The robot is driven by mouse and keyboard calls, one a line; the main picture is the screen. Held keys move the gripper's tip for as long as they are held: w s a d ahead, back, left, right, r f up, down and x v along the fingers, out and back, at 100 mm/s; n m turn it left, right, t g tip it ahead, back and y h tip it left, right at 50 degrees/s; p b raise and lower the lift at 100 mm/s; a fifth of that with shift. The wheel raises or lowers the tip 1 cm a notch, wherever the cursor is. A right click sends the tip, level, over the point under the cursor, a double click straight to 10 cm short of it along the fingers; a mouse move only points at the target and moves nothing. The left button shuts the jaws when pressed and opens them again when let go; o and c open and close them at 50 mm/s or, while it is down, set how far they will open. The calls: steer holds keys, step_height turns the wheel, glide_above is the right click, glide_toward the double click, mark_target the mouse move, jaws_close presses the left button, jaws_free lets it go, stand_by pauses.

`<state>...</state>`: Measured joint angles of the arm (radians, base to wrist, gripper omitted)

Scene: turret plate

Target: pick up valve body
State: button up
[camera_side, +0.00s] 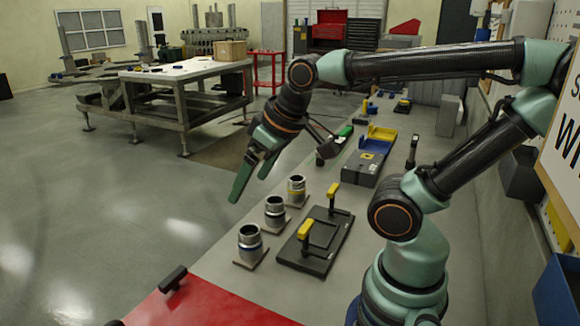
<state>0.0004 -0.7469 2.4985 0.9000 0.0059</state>
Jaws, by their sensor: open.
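Three metal cylindrical bodies stand upright in a row along the left edge of the bench, each on a small brown base. The nearest (250,241) has a blue band, the middle one (275,211) looks dark and silver, and the farthest (296,188) has a yellow band. I cannot tell which of them is the valve body. My gripper (250,186) is open and empty, pointing down and left. In the picture it is above and left of the row, apart from all three bodies.
A dark plate (312,258) with two yellow-handled clamps (304,230) lies right of the row. A grey block with blue and yellow parts (366,165) stands farther back. A red mat (215,303) covers the bench's near end. Open floor lies to the left.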

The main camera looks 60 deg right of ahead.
steer(key=w+d+f+m+g, duration=0.35)
steer(key=w+f+m, duration=0.2)
steer(key=m, duration=0.45)
steer(key=m+g, duration=0.2)
steer(key=m, duration=0.5)
glide_toward(250, 246)
steer(key=shift+w+d, duration=0.65)
steer(key=shift+d, duration=0.2)
steer(key=shift+d+f+m, duration=0.1)
steer(key=shift+f+m, duration=0.2)
steer(key=shift+m, duration=0.1)
step_height(250, 246, down, 6)
steer(key=shift+r, duration=0.1)
steer(key=shift+w+d+f, duration=0.1)
steer(key=shift+d+f, duration=0.05)
steer(key=shift+f, duration=2.9)
jaws_close()
